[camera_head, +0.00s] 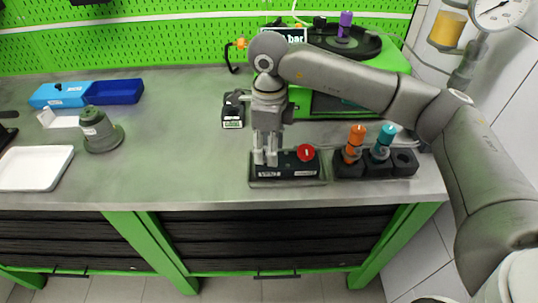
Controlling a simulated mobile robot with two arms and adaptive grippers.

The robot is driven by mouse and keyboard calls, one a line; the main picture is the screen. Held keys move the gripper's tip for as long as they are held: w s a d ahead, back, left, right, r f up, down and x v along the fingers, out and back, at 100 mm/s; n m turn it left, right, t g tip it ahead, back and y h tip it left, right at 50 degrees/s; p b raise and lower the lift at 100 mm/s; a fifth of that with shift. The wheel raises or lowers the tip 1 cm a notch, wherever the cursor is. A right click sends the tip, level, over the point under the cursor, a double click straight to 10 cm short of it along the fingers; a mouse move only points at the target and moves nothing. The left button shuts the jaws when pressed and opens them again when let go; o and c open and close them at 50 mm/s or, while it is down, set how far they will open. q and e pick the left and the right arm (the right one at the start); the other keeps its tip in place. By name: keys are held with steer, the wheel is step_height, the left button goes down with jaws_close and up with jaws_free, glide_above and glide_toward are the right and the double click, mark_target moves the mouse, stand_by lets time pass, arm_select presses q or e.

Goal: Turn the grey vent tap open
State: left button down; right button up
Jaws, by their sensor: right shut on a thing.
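A low dark valve block (288,170) lies near the front edge of the workbench, with a red round knob (306,153) on its right half and white labels on its front. My right gripper (266,158) points down over the left half of this block, left of the red knob. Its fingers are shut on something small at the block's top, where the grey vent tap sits. The fingers hide the tap almost wholly, so its angle cannot be told. My left gripper is not in view.
Right of the block, a black holder (375,170) carries an orange bottle (355,141) and a teal bottle (382,140). A small black device (233,112) stands behind left. A grey-green pot (98,130), white tray (35,168) and blue box (88,93) are left. The bench middle-left is clear.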

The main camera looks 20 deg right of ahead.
steer(key=shift+n+b, duration=1.15)
steer(key=shift+n, duration=0.25)
steer(key=shift+r, duration=0.1)
steer(key=o, duration=1)
step_height(320, 180, up, 12)
